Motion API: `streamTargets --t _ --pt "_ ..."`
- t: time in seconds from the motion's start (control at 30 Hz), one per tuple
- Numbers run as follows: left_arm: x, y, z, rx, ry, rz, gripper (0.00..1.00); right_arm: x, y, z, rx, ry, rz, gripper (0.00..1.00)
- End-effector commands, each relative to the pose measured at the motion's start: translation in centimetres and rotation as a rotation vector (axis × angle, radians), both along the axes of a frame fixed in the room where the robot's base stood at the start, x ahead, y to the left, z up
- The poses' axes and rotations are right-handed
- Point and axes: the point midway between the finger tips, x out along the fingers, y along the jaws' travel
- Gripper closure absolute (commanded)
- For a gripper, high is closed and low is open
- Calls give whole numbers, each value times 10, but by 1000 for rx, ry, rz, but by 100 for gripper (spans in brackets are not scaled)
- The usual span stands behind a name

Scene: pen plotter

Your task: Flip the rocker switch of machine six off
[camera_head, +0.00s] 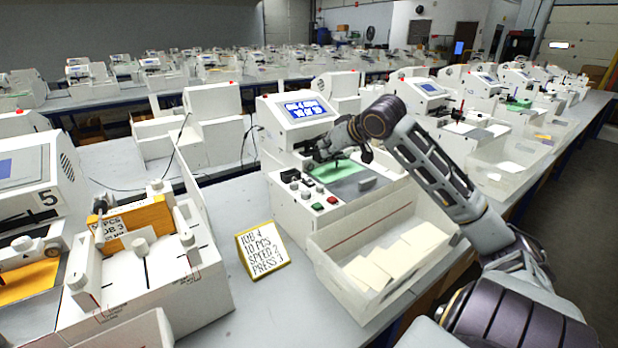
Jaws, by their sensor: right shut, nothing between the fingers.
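A white plotter (292,118) with a lit blue screen (306,109) stands in the middle. Its number is not readable, so I cannot tell whether it is machine six. I cannot make out a rocker switch. My right arm reaches in from the lower right. My right gripper (316,163) is shut and empty over the plotter, by the far side of the green plate. Whether it touches anything is unclear. My left gripper is out of view.
A card sign (262,250) reading job 4 stands on the grey table. A clear bin (345,262) with cream sheets sits at the plotter's front right. The machine marked 5 (40,178) stands at left, with an orange block (136,222) nearby. More plotters fill the tables behind.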

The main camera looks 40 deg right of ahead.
Motion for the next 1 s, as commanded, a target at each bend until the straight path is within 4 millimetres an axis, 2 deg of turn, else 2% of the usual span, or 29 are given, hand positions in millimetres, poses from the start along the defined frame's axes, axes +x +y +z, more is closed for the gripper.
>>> streamTargets --t 0.03,0.2,0.77,1.0 --pt "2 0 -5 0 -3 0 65 0 0 -6 0 0 0 100" --pt "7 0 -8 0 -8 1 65 0 0 -13 0 0 0 100" --pt "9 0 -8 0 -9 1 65 0 0 -15 0 0 0 100" --pt "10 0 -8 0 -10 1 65 8 -1 -20 -1 1 1 100"
